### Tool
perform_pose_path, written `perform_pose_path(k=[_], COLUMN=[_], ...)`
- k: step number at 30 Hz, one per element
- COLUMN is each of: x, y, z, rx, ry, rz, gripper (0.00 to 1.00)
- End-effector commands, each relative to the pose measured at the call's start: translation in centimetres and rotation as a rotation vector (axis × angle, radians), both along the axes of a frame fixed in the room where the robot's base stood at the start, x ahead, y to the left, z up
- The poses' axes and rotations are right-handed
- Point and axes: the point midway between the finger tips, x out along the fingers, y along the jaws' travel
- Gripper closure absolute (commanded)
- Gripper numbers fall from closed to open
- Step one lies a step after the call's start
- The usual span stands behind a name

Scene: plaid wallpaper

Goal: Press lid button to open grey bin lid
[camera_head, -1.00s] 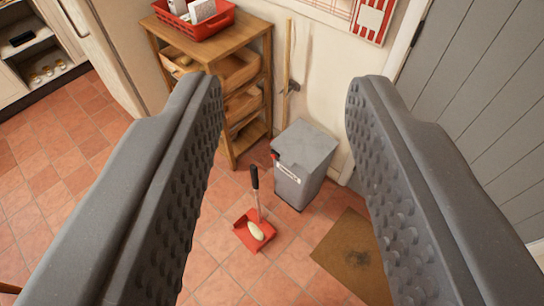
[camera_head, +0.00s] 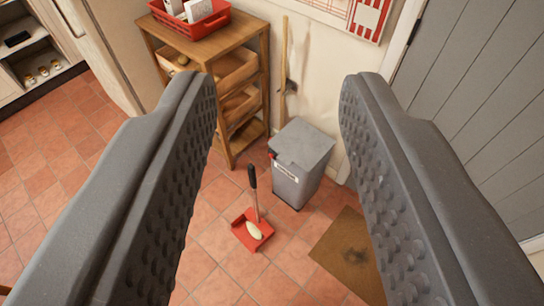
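The grey bin (camera_head: 296,182) stands upright on the tiled floor against the wall, right of a wooden shelf. Its grey lid (camera_head: 303,142) is shut. A small red button (camera_head: 272,155) shows at the lid's front left edge, above a white label. My gripper (camera_head: 278,85) is open and empty. Its two dark grey textured fingers frame the bin from either side of the picture. The bin is well beyond the fingertips, and nothing touches it.
A red dustpan (camera_head: 252,231) with a pale object in it lies before the bin, its dark handle upright. A brown mat (camera_head: 352,254) lies right of it. The wooden shelf (camera_head: 226,52) carries a red basket (camera_head: 191,25). A broom leans behind the bin. A grey door is at right.

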Motion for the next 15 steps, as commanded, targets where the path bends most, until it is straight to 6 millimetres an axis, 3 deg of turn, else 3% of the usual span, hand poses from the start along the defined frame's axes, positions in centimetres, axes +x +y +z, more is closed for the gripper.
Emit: perform_pose_path(k=[2,6,15], x=[0.00,0.00,0.00], y=[0.00,0.00,0.00], z=[-0.01,0.00,0.00], rx=[0.000,0.000,0.000], ry=[0.000,0.000,0.000], rz=[0.000,0.000,0.000], gripper=[0.64,1.00,1.00])
